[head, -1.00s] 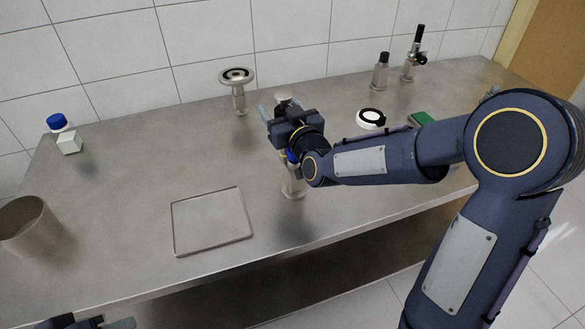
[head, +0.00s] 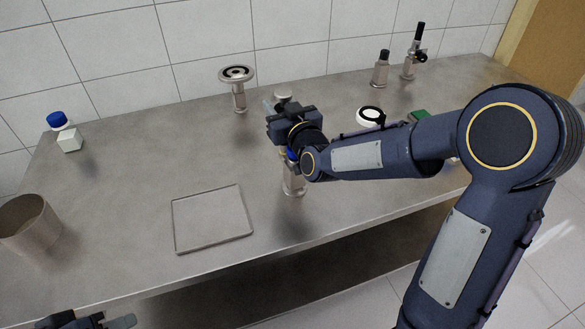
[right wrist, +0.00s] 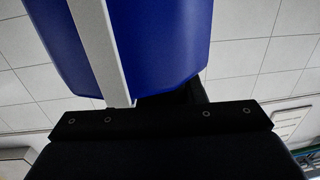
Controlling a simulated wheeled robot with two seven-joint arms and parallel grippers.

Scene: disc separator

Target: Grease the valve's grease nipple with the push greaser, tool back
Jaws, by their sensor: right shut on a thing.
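My right gripper (head: 277,108) is shut on a blue thing (right wrist: 165,45), which fills the upper middle of the right wrist view. I take it to be the push greaser. A light finger crosses its front. In the head view a little blue (head: 291,155) shows under the wrist, above a metal post (head: 293,183) with a round foot. I cannot tell whether the two touch. A round metal top (head: 283,96) shows just behind the gripper. The grease nipple cannot be made out. My left gripper (head: 97,321) is cut off at the bottom left edge.
A metal stand with a ring top (head: 238,74) is at the back. Two black-topped metal fittings (head: 381,70) (head: 411,60) stand back right. A white round thing (head: 370,116) and a green thing (head: 419,115) lie behind my arm. A flat tray (head: 213,220) and a cup (head: 30,225) are left.

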